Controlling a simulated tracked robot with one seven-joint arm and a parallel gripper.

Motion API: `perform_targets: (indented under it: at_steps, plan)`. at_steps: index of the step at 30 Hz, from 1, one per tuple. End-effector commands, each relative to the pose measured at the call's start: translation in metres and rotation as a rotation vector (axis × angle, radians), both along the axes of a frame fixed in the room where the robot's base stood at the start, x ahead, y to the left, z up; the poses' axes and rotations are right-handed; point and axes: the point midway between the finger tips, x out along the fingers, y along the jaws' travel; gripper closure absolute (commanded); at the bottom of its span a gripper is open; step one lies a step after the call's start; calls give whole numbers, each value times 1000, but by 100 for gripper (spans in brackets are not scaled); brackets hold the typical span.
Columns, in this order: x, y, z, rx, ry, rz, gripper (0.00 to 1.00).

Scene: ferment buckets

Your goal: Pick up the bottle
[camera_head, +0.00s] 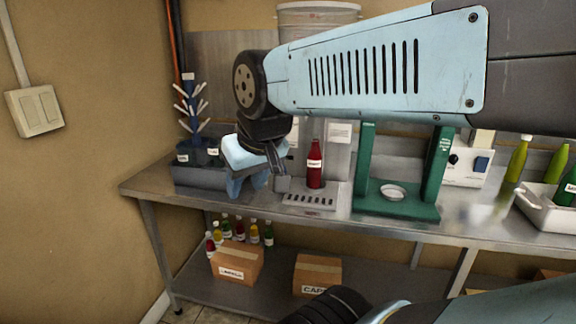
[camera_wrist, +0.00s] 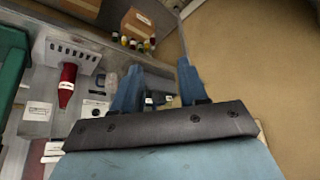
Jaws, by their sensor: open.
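A red bottle (camera_head: 314,165) with a white label stands upright on the steel bench, at a grey slotted tray. It also shows in the wrist view (camera_wrist: 67,87), left of my gripper. My gripper (camera_head: 262,188) is left of the bottle in the head view, apart from it, with its fingers pointing down. In the wrist view my gripper's two blue fingers (camera_wrist: 160,92) are spread apart, with no object held between them.
A grey bin (camera_head: 200,176) with a bottle drying tree (camera_head: 190,105) stands at the left. A green frame (camera_head: 396,205) stands right of the bottle. Green bottles (camera_head: 517,160) and a white tray (camera_head: 536,213) are at the far right. Boxes (camera_head: 237,262) and small bottles sit on the lower shelf.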

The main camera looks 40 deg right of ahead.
Motion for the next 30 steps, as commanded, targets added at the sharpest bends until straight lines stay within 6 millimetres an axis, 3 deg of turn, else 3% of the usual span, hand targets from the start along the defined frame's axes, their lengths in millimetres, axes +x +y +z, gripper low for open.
perform_targets:
  at_steps: [12, 17, 23, 27, 30]
  plan:
    - [0, 0, 0, 0, -1, 0, 56]
    - [2, -5, -3, -23, 22, 6, 41]
    - [16, -41, -26, -169, 161, 54, 22]
    - [28, -76, -45, -325, 307, 106, 9]
    - [37, -101, -57, -435, 411, 151, 8]
